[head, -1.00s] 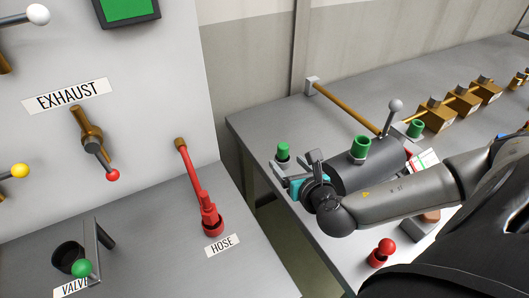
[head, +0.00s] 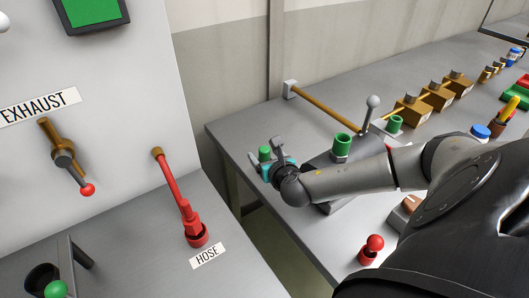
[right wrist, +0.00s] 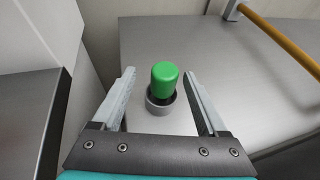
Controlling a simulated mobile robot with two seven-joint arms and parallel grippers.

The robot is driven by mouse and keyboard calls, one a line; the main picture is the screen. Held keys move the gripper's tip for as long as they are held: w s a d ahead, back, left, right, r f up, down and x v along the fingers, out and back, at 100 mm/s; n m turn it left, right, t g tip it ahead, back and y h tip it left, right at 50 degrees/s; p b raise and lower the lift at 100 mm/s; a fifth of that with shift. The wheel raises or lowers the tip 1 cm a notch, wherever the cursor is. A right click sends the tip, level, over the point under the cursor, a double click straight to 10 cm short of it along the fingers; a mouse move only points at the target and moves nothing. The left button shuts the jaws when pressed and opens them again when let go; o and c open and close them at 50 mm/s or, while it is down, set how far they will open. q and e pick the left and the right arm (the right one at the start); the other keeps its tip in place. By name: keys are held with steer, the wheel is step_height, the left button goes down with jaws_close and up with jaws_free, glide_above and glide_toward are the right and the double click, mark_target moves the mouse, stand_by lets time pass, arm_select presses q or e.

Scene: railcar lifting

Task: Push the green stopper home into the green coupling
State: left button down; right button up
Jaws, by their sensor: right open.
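The green stopper (head: 264,153) is upright near the bench's left edge. In the right wrist view the stopper (right wrist: 164,80) stands in a round grey holder (right wrist: 160,106). My right gripper (head: 267,158) is open around it. In the right wrist view one finger is on each side of the stopper, with a gap visible on both sides. A green coupling (head: 342,142), open at the top, stands on a dark grey body to the right, partly hidden by my right arm. A second green open-topped piece (head: 394,123) is farther back. My left gripper is not in view.
A brass rod (head: 325,107) and a grey-knobbed lever (head: 371,112) stand behind the coupling. A red knob (head: 373,245) is at the bench's front. The panel with the red hose (head: 182,198) is left, across a gap. Bench around the stopper is clear.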

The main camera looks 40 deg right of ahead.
mark_target(262, 150)
steer(key=shift+d+b+x, duration=0.1)
steer(key=shift+b+x, duration=0.2)
steer(key=shift+x, duration=0.95)
steer(key=shift+d+b+x, duration=0.15)
steer(key=shift+b+x, duration=0.15)
steer(key=shift+x, duration=0.9)
steer(key=shift+s+f, duration=0.1)
steer(key=shift+c, duration=0.2)
jaws_close()
